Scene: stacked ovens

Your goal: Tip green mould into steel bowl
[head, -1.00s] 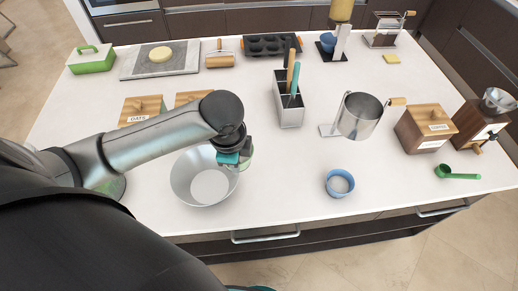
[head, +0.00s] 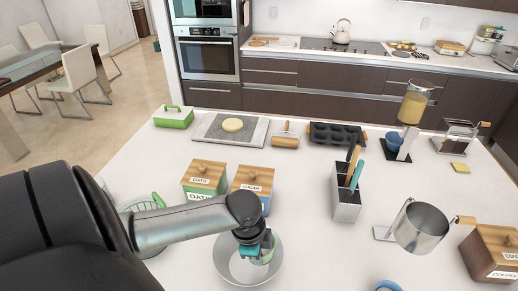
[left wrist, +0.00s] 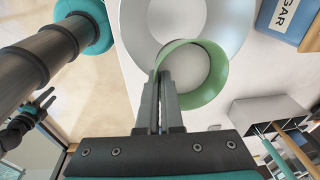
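The steel bowl (head: 229,273) stands on the white counter near its front, partly behind my left arm in the head view. In the left wrist view its shiny wall (left wrist: 133,32) fills the top middle. My left gripper (head: 254,250) is over the bowl's right part. Its fingers (left wrist: 163,97) are shut on the rim of the round green mould (left wrist: 215,83), which overlaps the bowl in that view. The mould (head: 269,257) is small and partly hidden in the head view. I cannot tell what it contains. A dark gripper (left wrist: 42,104), seemingly my right one, shows small at the left wrist view's left edge.
Wooden-lidded oats (head: 203,180) and sugar (head: 252,183) boxes stand behind the bowl. A utensil holder (head: 345,205) and a metal sifter (head: 421,229) stand to the right. A blue cup (head: 387,286) is at the front edge. Counter between bowl and holder is clear.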

